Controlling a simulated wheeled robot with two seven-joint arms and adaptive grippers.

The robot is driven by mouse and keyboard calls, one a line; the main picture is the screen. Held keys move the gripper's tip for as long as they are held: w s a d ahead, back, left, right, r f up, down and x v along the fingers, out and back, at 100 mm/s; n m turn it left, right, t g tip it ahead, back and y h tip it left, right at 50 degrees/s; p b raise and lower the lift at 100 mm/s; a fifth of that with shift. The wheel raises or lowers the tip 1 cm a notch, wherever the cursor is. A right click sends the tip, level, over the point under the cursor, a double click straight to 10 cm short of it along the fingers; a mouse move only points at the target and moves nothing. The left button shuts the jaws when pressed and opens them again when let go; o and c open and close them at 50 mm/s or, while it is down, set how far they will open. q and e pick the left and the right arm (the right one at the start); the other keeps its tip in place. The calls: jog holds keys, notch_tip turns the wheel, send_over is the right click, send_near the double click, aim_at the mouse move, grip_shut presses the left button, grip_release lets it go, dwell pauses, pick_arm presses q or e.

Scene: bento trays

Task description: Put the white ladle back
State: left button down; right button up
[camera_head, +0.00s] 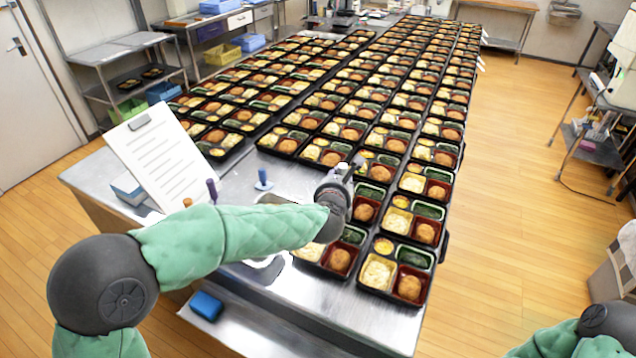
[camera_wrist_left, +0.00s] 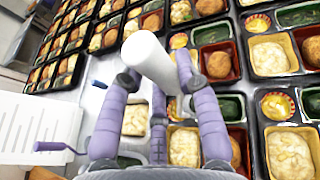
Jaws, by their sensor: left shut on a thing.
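My left gripper (camera_head: 346,172) is over the bento trays near the front of the table. In the left wrist view, its purple fingers (camera_wrist_left: 157,76) are closed on a thick white cylindrical piece, which I take to be the white ladle (camera_wrist_left: 146,52). It is tilted and held above the trays. Its other end is hidden or out of the picture, so its full shape cannot be made out. In the head view the gripper and arm hide most of it. My right gripper is not in view; only part of that arm shows at the lower right.
Long rows of filled bento trays (camera_head: 391,256) cover the table. A clipboard (camera_head: 160,158) stands at its left edge, near a purple handle (camera_head: 212,190) and a blue handle (camera_head: 263,181). A blue block (camera_head: 206,306) lies at the front left. Some bare metal shows around the handles.

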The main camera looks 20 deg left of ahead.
pick_arm(q)
jog(key=s+a+r+n+g+y, duration=0.1)
jog(key=s+a+n+g+y, duration=0.3)
jog(key=a, duration=0.9)
jog(key=s+a+r+n+t+y, duration=0.15)
jog(key=s+a, duration=0.45)
jog(key=a, duration=0.7)
jog(key=w+a+f+b, duration=0.5)
jog(key=w+a+f, duration=0.4)
jog(key=f, duration=0.4)
jog(key=shift+w+a+g+y, duration=0.35)
jog(key=shift+a+g+y, duration=0.1)
jog(key=shift+a, duration=0.05)
jog(key=shift+n, duration=0.25)
